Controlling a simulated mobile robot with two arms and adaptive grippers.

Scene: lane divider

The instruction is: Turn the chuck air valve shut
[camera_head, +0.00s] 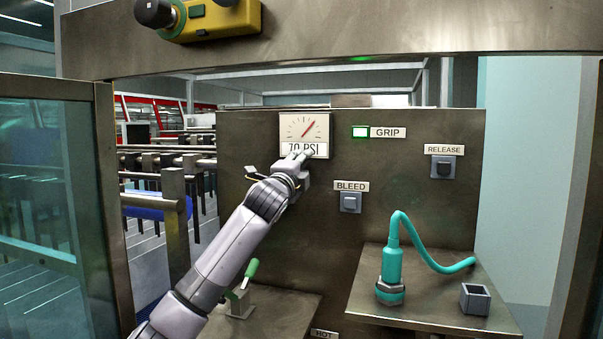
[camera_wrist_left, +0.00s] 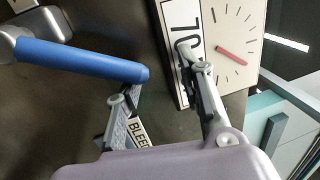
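A blue lever handle (camera_wrist_left: 85,60) on a grey metal body (camera_wrist_left: 42,24) shows in the left wrist view; I take it for the chuck air valve. Going by the gauge lettering, it points up the panel toward the gauge (camera_head: 304,134). In the head view it is hidden behind my left arm. My left gripper (camera_head: 297,154) is just below the gauge. In the left wrist view, its fingers (camera_wrist_left: 158,72) are spread, with the handle's free end between or close beside them; contact cannot be told. My right gripper is not in view.
The panel (camera_head: 400,225) carries a lit green GRIP lamp (camera_head: 360,132), a BLEED button (camera_head: 350,202) and a RELEASE button (camera_head: 443,167). A teal hosed tool (camera_head: 391,275) and a small grey box (camera_head: 475,299) stand on the right shelf. A green-handled clamp (camera_head: 242,290) stands lower left.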

